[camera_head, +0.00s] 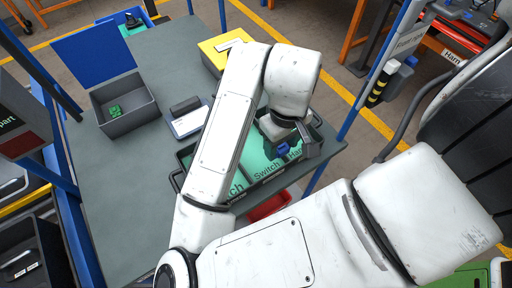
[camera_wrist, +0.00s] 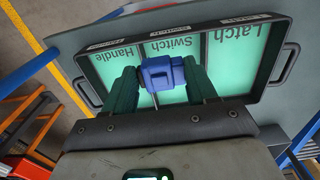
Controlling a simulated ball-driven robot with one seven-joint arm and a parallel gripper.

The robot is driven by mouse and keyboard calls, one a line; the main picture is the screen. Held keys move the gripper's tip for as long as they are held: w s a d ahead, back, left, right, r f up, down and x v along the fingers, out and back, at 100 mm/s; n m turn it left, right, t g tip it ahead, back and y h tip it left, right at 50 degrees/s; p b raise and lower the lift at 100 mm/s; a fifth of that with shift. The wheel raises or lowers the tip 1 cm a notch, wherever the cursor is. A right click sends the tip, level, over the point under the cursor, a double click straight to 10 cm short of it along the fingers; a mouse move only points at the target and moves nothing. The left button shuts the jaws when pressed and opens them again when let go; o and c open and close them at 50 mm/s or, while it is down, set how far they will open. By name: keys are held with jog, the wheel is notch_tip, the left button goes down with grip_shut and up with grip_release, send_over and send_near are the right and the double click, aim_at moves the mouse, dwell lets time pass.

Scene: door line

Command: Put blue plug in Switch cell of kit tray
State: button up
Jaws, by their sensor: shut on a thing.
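The blue plug (camera_wrist: 160,73) is between the two dark green fingers of my gripper (camera_wrist: 163,88) in the wrist view. My gripper is shut on it and holds it over the kit tray. The blue plug also shows small in the head view (camera_head: 282,149), below my wrist. The kit tray (camera_wrist: 270,62) is a dark tray with green cells marked Handle, Switch and Latch. In the wrist view the plug overlaps the Switch cell (camera_wrist: 178,45), the middle one. The plug's height above the cell floor is hard to tell. My arm hides part of the kit tray (camera_head: 186,160) in the head view.
A grey bin (camera_head: 125,124) with a green part (camera_head: 115,111) stands on the grey table (camera_head: 130,180) at left. A clipboard (camera_head: 190,121) and a yellow box (camera_head: 212,55) lie behind my arm. A red bin (camera_head: 270,206) shows below the table edge.

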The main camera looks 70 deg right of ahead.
jog(key=w+d+f, duration=0.2)
jog(key=w, duration=0.2)
send_over(254, 153)
notch_tip(254, 153, down, 6)
jog(key=shift+r, duration=0.25)
jog(key=shift+f, duration=1.55)
jog(key=shift+f, duration=0.1)
jog(key=shift+f, duration=0.1)
jog(key=o, duration=1)
notch_tip(254, 153, up, 12)
jog(key=shift+r+p, duration=0.25)
jog(key=shift+p, duration=0.25)
